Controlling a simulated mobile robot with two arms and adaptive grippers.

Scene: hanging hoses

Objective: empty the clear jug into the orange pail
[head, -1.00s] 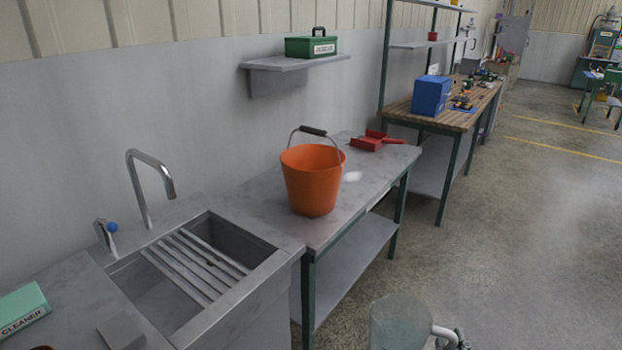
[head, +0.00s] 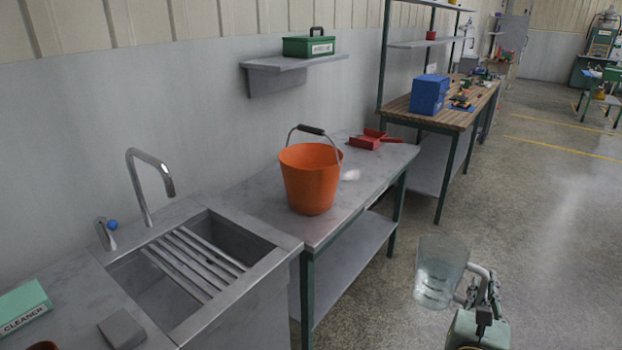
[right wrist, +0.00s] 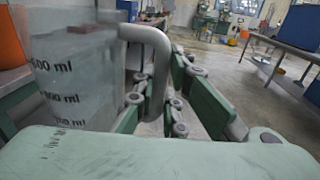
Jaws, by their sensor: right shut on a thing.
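The orange pail (head: 310,185) stands upright on the grey bench, its dark-gripped handle raised. My right gripper (head: 478,290) is shut on the handle of the clear jug (head: 440,270). The jug is held nearly upright in front of the bench, over the floor, to the right of the pail and lower than it. In the right wrist view the jug (right wrist: 70,75) shows dark volume marks and clear contents, and its handle (right wrist: 152,60) passes by the green fingers. An orange patch at that view's left edge is probably the pail. My left gripper is not in view.
The bench (head: 250,205) also holds a red dustpan (head: 365,142) and a small white thing (head: 350,175). A sink (head: 190,265) with a tap (head: 150,185) is at the left. A green box (head: 308,46) sits on a wall shelf.

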